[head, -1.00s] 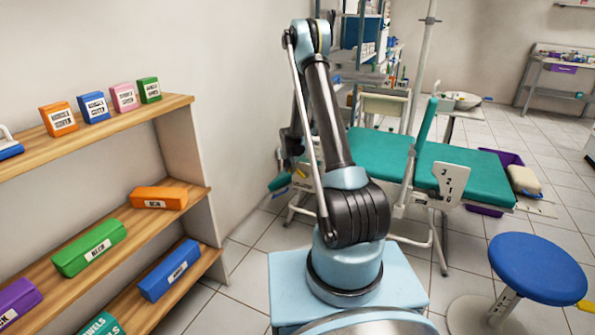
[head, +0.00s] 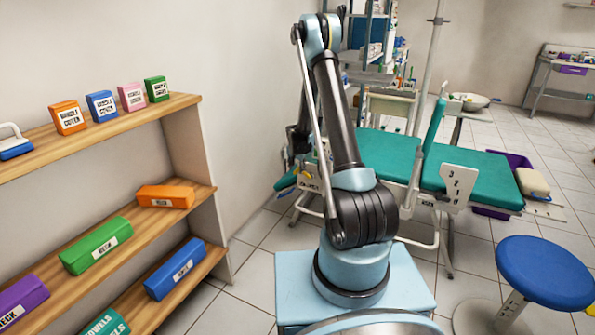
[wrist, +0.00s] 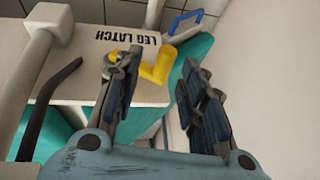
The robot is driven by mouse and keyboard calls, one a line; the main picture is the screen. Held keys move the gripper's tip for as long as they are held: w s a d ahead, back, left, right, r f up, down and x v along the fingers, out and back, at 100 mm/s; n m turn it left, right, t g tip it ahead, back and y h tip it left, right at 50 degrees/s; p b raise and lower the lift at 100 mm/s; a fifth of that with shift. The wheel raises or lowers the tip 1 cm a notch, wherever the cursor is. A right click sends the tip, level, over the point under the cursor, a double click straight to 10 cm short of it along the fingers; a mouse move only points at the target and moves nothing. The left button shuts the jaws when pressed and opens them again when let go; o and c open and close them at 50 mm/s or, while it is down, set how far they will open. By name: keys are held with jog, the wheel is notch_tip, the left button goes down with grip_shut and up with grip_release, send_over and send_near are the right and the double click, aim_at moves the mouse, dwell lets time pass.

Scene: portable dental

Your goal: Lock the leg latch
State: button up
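The leg latch is a yellow lever (wrist: 158,66) on a round metal pivot, on a pale panel (wrist: 84,80) printed "LEG LATCH" in the wrist view. The label appears upside down there. My gripper (wrist: 155,64) is open, with dark fingers on either side of the lever in the picture. The left finger overlaps the pivot end; the right finger is apart from the lever. I cannot tell whether anything touches. In the head view the labelled panel (head: 310,183) shows small beside my arm, at the left end of the teal dental chair (head: 385,155). My fingertips are hard to make out there.
A dark curved rod (wrist: 52,105) and a white post lie left in the wrist view; a pale wall (wrist: 260,70) is close on the right. A wooden shelf (head: 205,190) with coloured boxes stands left in the head view. A blue stool (head: 545,272) stands right.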

jog(key=v, duration=1)
jog(key=shift+r, duration=0.1)
